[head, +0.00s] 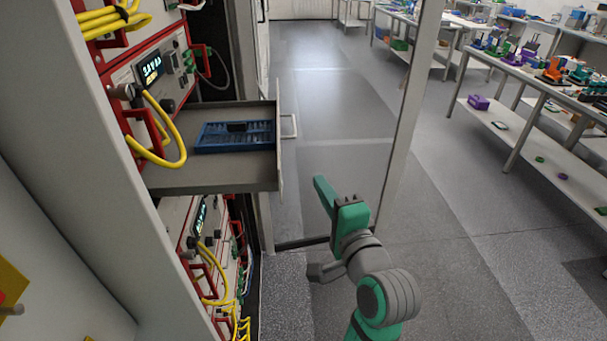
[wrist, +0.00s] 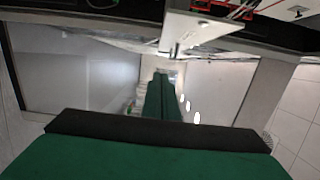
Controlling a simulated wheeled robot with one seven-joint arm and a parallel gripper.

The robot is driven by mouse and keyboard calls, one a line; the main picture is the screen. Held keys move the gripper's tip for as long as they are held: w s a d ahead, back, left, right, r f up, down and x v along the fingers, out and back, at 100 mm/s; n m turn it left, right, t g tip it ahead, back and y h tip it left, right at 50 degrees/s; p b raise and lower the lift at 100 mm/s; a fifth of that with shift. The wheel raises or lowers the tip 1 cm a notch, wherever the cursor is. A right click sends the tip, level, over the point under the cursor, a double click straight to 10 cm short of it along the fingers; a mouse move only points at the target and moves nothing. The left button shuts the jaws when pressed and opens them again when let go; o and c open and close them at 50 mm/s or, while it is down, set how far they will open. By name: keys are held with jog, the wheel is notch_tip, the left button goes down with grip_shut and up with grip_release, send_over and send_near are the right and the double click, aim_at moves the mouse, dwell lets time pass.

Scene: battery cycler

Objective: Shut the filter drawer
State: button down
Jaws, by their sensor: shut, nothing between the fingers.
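The filter drawer (head: 215,178) sticks out of the rack in the head view, a grey tray with a pale front panel and a handle (head: 290,127) on its right end. A blue filter (head: 235,136) with a dark centre lies in it. My gripper (head: 319,181) is in front of the drawer, to the right of and below its handle, apart from it. Its green fingers are together and empty. In the wrist view the shut fingers (wrist: 161,76) point forward, and a pale panel with a handle (wrist: 190,32), apparently the drawer front, shows above them.
Red-edged cycler units (head: 150,72) with yellow cables (head: 165,150) fill the rack above and below the drawer. A framed glass door (head: 408,110) stands open at the right, behind my gripper. Benches with parts (head: 530,75) are farther right. The floor between is clear.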

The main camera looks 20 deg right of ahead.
jog(key=w+a, duration=0.3)
jog(key=w, duration=0.7)
jog(key=shift+w+a, duration=0.3)
